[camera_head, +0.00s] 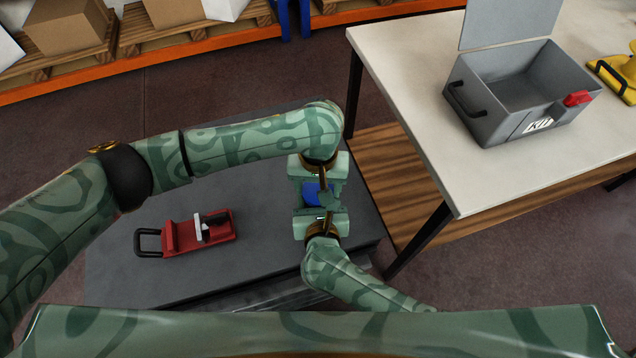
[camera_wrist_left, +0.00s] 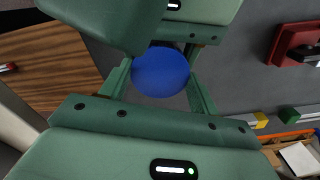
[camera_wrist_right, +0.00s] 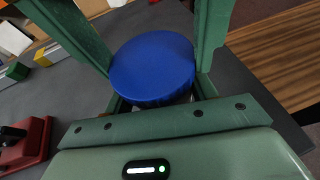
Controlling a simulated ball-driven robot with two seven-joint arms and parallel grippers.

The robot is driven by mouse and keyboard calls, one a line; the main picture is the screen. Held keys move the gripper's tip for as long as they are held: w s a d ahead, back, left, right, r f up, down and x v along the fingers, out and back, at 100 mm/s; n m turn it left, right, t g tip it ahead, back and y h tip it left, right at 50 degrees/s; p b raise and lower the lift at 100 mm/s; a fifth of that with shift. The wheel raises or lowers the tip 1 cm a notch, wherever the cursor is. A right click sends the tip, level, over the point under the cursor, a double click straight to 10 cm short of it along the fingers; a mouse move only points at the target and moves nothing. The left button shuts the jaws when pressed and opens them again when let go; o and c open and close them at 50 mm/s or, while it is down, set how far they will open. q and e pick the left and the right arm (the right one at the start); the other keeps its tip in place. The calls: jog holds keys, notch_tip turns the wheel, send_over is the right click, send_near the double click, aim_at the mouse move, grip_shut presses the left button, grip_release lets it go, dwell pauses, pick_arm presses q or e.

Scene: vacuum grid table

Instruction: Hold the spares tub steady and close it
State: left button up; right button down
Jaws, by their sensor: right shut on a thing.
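The spares tub has a round blue lid (camera_wrist_right: 152,68), which also shows in the left wrist view (camera_wrist_left: 160,72). In the head view only a patch of blue (camera_head: 312,192) shows between my two grippers. My right gripper (camera_wrist_right: 158,100) is shut on the tub below the lid, coming from the near side. My left gripper (camera_wrist_left: 160,88) faces it from the far side, its fingers on either side of the lid. I cannot tell whether they press on it. The grippers hide most of the tub.
A red tool holder with a black handle (camera_head: 182,235) lies left on the dark grey table (camera_head: 130,288). At right, a pale bench (camera_head: 420,50) carries an open grey kit box (camera_head: 478,104) and a yellow thing (camera_head: 611,78). Pallets with cartons (camera_head: 68,28) stand behind.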

pick_arm(q)
jog(key=m, duration=0.3)
jog(key=o, duration=1.1)
jog(key=shift+r, duration=2.25)
